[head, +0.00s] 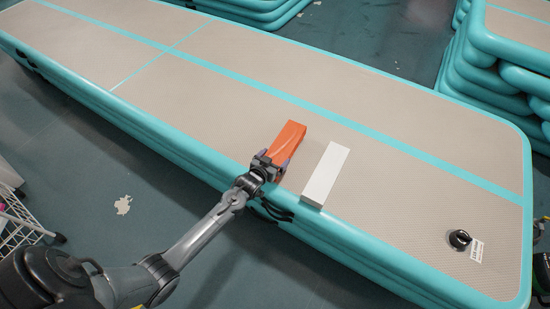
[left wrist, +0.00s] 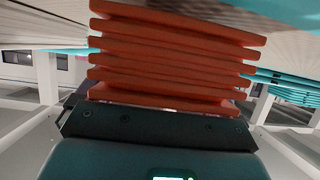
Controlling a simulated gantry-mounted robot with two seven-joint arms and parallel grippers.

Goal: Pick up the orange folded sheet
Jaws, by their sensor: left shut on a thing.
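The orange folded sheet (head: 288,137) is on the beige top of the inflatable track, near its front edge. In the left wrist view the folded sheet (left wrist: 175,60) shows as several stacked orange layers right in front of the gripper. My left gripper (head: 269,163) is at the near end of the sheet, with a finger on each side, shut on it. Whether the sheet is lifted off the track is hard to tell. My right gripper is not in view.
A white block (head: 325,174) lies just right of the sheet. The inflatable track (head: 400,165) has teal edges and stripes. A black valve (head: 460,239) is at its right end. Stacked tracks (head: 497,65) stand at the back right. A white wire rack (head: 18,222) is at the left.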

